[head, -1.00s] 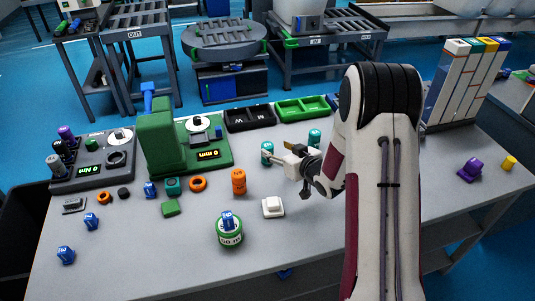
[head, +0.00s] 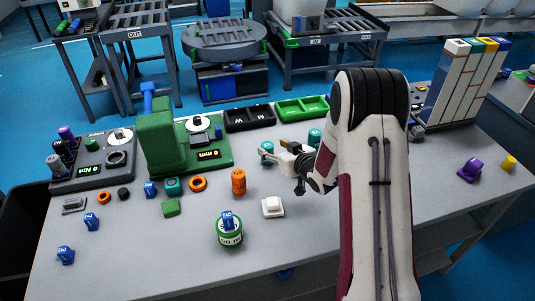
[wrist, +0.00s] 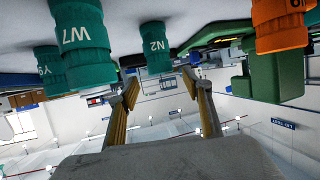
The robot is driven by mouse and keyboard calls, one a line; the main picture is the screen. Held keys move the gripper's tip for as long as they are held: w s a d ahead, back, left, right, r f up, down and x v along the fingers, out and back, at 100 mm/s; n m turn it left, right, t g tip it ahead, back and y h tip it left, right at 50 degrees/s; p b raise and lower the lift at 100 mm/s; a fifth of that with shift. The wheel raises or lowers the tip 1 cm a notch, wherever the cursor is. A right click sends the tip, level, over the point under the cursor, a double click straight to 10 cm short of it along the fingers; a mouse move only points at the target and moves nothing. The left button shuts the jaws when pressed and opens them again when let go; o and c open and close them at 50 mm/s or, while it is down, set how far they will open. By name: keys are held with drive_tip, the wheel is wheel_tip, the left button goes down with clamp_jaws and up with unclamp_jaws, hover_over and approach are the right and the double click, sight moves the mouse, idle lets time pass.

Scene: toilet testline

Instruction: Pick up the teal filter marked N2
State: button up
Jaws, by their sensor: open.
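The teal filter N2 (wrist: 155,48) is seen upside down in the wrist view, standing upright on the table, just beyond and between my fingertips. It appears to be the teal filter at my fingertips in the head view (head: 267,147), where its mark cannot be read and the fingers partly cover it. My gripper (wrist: 158,85) is open and empty. In the head view my gripper (head: 266,153) points left, low over the table. I cannot tell whether a finger touches the filter.
Teal filter W7 (wrist: 83,45) and another teal filter (wrist: 48,65) stand at the left in the wrist view. An orange filter (head: 238,182) stands left of my gripper, with a white button box (head: 273,207) in front. A green press station (head: 160,145) is farther left; trays (head: 250,118) lie behind.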

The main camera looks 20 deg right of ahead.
sight(270, 148)
drive_tip(key=shift+f+x, duration=0.15)
drive_tip(key=shift+x, duration=0.7)
drive_tip(key=shift+f+x, duration=0.15)
drive_tip(key=shift+x, duration=0.7)
drive_tip(key=shift+w+a+f, duration=0.25)
drive_tip(key=shift+w+f, duration=0.05)
drive_tip(key=shift+w, duration=0.35)
drive_tip(key=c, duration=1.2)
